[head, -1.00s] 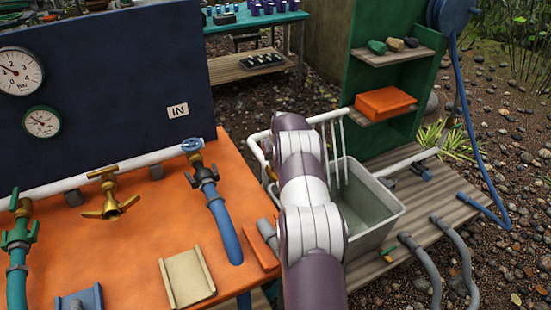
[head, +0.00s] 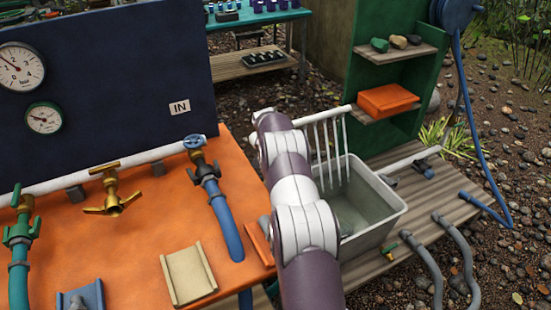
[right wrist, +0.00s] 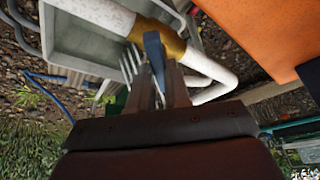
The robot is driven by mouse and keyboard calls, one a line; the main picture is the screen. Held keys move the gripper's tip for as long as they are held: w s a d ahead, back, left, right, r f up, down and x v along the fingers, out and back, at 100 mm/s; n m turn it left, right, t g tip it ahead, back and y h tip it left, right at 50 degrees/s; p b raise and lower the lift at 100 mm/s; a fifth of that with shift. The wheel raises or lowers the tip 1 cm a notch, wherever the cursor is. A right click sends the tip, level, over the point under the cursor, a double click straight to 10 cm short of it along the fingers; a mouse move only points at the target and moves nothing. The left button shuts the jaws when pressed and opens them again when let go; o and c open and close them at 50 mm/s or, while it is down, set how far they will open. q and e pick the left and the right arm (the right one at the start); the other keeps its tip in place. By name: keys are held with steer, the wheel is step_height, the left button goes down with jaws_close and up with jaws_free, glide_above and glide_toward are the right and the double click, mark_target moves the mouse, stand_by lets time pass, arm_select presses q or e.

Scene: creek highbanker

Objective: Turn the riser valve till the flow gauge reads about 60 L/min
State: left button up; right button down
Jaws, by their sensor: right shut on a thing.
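In the right wrist view a blue lever handle (right wrist: 153,48) sits at a brass valve body (right wrist: 164,42) on a white pipe, which looks like the riser valve. My right gripper (right wrist: 158,82) is shut on the blue handle. In the head view my right arm hides both gripper and valve. On the dark blue panel are a large white gauge (head: 20,66) and a smaller green-rimmed gauge (head: 43,118). Their needles and scales are too small to read surely, and I cannot tell which is the flow gauge. My left gripper is out of view.
The orange bench (head: 150,235) carries a brass tap (head: 110,190), a green valve (head: 20,232) and a blue-handled valve (head: 195,142) with a blue hose. A grey tub (head: 375,215) stands beside my right arm. A green shelf (head: 400,50) stands behind.

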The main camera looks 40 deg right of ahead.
stand_by(0.4)
steer(key=c, duration=1.1)
jaws_free()
steer(key=v, duration=1.2)
steer(key=shift+r, duration=0.35)
